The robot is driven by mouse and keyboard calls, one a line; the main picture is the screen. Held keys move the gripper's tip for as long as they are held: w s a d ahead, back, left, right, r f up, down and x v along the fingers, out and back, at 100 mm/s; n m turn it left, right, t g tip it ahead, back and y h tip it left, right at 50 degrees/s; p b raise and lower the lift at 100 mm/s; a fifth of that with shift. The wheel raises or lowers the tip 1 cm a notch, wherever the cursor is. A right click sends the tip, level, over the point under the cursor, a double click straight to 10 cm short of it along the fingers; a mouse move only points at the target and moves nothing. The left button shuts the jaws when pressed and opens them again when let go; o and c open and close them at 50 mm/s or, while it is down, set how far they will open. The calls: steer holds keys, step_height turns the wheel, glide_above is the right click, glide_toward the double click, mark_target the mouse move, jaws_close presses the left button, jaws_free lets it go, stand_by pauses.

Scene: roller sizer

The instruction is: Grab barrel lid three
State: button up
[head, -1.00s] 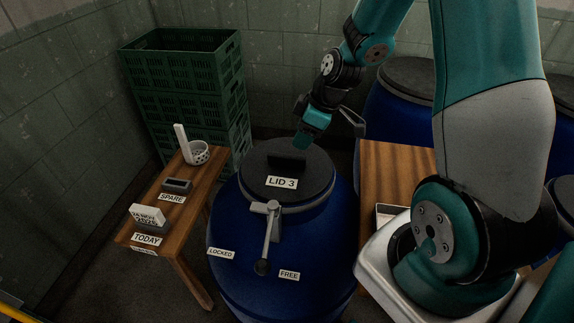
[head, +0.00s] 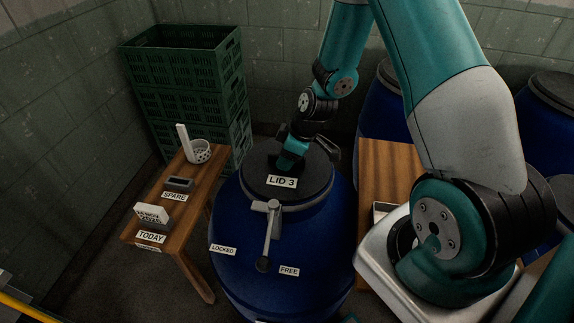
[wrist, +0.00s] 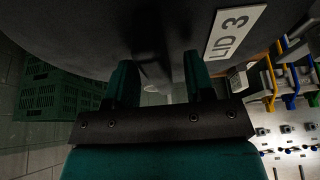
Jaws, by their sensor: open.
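Lid 3 (head: 317,168) is a dark round lid on the blue barrel (head: 312,228), with a white "LID 3" label at its front. My gripper (head: 288,163) is down at the middle of the lid, over its raised handle, and hides most of that handle in the head view. In the wrist view the lid (wrist: 75,28) fills the top, and the dark handle (wrist: 152,55) shows between the two teal fingers of my gripper (wrist: 158,82). The fingers stand apart. Whether they touch the handle I cannot tell.
A grey lever (head: 269,232) on the barrel's front hangs between the "LOCKED" and "FREE" labels, nearer "FREE". A wooden bench (head: 186,219) stands left, with green crates (head: 190,85) behind it. Another wooden table (head: 388,160) and more blue barrels (head: 383,115) stand right.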

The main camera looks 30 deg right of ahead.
steer(key=shift+f, duration=0.2)
jaws_close()
steer(key=shift+r, duration=0.1)
